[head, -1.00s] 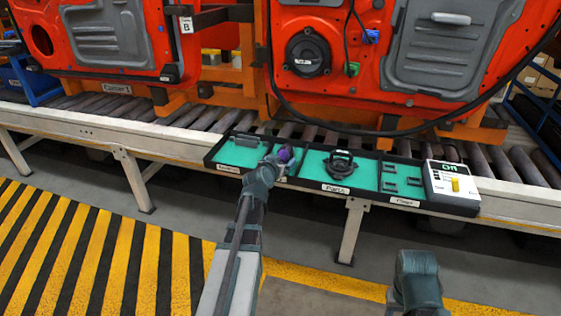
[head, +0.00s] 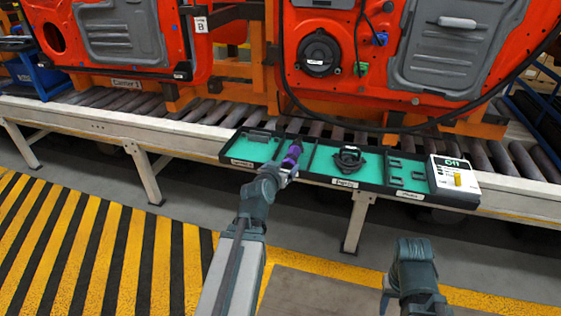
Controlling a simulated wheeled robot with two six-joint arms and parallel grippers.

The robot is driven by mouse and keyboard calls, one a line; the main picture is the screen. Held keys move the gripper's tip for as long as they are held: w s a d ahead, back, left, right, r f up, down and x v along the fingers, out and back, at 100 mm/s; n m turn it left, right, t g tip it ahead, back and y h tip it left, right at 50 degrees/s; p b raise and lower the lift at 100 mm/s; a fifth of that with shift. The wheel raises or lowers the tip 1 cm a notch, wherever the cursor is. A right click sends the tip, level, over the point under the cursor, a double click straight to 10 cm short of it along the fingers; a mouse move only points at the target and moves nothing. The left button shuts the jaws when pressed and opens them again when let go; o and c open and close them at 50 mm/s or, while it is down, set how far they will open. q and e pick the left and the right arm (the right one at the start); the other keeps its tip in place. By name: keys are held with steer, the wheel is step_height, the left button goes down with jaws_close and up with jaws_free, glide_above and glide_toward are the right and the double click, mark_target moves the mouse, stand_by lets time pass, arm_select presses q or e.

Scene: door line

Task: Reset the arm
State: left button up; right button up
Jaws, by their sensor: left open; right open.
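My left gripper (head: 289,172) is open at the near edge of the tray, at the near end of a purple and black tool (head: 291,156). The tool stands out in the tray's left-centre part; whether the jaws touch it cannot be told. My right arm (head: 413,268) comes up from the bottom edge, right of centre, well short of the tray. Its jaws do not show.
A black tray with green compartments (head: 325,162) lies along the roller conveyor (head: 110,121). It holds a round black part (head: 349,159), small black pieces and a white box with a display (head: 453,181). Orange-red door panels (head: 325,85) stand behind. Striped floor lies left.

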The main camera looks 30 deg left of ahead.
arm_select(q)
steer(key=shift+s, duration=0.2)
steer(key=s+d+r+m+g+h+p, duration=0.25)
steer(key=d+p, duration=0.45)
steer(key=d, duration=0.4)
steer(key=s+d+r+m+g+h+p, duration=0.15)
steer(key=d+g+p, duration=0.25)
steer(key=d+p, duration=0.45)
steer(key=s+d+r+m+g+y+p, duration=0.1)
steer(key=s+d+r+g+p, duration=0.2)
steer(key=s, duration=0.5)
steer(key=s+d+r+m+g+y+p, duration=0.1)
steer(key=s+d+r+g+p, duration=0.3)
steer(key=s+d+p, duration=0.3)
steer(key=shift+s+d+r, duration=0.35)
steer(key=shift+s+d, duration=0.1)
steer(key=shift+d, duration=0.35)
steer(key=shift+g, duration=0.25)
